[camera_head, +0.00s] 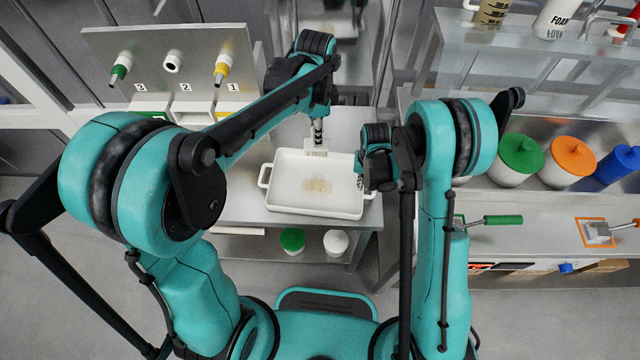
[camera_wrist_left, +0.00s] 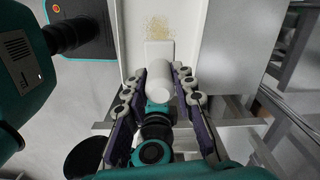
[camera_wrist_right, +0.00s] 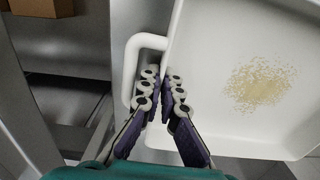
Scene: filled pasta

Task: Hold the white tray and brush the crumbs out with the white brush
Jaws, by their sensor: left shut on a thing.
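The white tray (camera_head: 290,203) lies on the grey table, with tan crumbs (camera_head: 317,185) in a patch near its middle. My left gripper (camera_head: 318,130) is shut on the white brush (camera_wrist_left: 188,88), over the tray's far side. The brush's flat head (camera_wrist_left: 158,50) points toward the crumbs (camera_wrist_left: 156,27) and is apart from them. My right gripper (camera_wrist_right: 164,83) is at the tray's right handle (camera_wrist_right: 134,62), its two fingers a narrow gap apart by the tray wall. Whether they pinch the wall is unclear. The crumbs also show in the right wrist view (camera_wrist_right: 259,83).
A panel with numbered bottles (camera_head: 172,62) stands behind at left. Jars with green (camera_head: 292,240) and white (camera_head: 336,242) lids stand on the shelf below the table.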

